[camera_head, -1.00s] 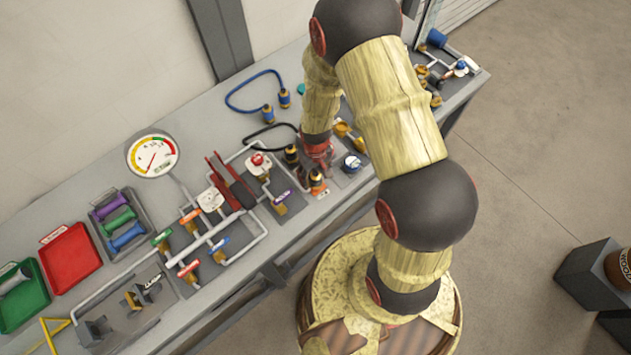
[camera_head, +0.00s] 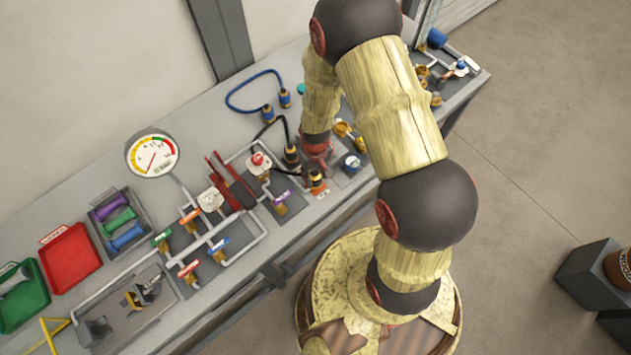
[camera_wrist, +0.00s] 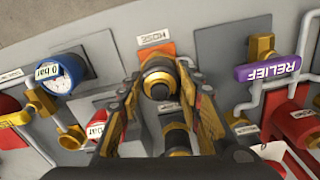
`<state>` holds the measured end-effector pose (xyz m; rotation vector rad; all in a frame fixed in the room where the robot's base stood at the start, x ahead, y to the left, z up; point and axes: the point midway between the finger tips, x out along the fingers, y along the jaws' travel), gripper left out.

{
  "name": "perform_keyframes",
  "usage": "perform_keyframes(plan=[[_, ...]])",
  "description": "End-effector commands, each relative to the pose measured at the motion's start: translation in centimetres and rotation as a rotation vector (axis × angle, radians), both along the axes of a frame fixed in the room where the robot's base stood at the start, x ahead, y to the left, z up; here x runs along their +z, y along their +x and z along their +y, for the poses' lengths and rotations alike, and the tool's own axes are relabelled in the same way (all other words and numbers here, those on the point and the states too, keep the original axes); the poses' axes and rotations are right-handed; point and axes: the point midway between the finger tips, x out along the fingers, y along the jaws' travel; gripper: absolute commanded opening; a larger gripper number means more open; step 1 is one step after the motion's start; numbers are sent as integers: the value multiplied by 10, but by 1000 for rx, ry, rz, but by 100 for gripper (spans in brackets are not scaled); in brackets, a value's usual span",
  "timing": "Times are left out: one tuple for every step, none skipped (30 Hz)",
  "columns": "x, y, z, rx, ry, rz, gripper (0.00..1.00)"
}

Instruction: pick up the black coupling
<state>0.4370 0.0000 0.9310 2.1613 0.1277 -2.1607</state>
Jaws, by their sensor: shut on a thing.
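My gripper (camera_wrist: 164,86) is shut on the black coupling (camera_wrist: 158,80), a dark rounded piece with gold rings between the fingertips in the wrist view. A second black and gold piece (camera_wrist: 177,138) shows lower between the fingers. In the head view, a black coupling with gold bands (camera_head: 316,180) stands beside the orange label, and another (camera_head: 291,155) is behind it to the left. My arm hides most of the gripper there. I cannot tell whether the held coupling is clear of the panel.
The purple RELIEF valve handle (camera_wrist: 267,70) is close on the right in the wrist view. A blue-rimmed gauge (camera_wrist: 61,72) is on the left. In the head view, a black hose (camera_head: 270,126) arches behind the couplings, with a blue hose (camera_head: 247,83) beyond. Pipes and valves crowd the left.

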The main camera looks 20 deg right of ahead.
Motion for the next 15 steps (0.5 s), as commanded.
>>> perform_keyframes(plan=[[0,0,0,0,0,0,4],[0,0,0,0,0,0,4],[0,0,0,0,0,0,4],[0,0,0,0,0,0,4],[0,0,0,0,0,0,4],[0,0,0,0,0,0,4],[1,0,0,0,0,-1,4],[1,0,0,0,0,-1,4],[2,0,0,0,0,-1,4],[3,1,0,0,0,-1,4],[4,1,0,0,0,-1,4],[7,1,0,0,0,-2,4],[9,1,0,0,0,-3,4],[12,2,0,0,-1,-4,4],[17,2,0,0,-1,-4,4]])
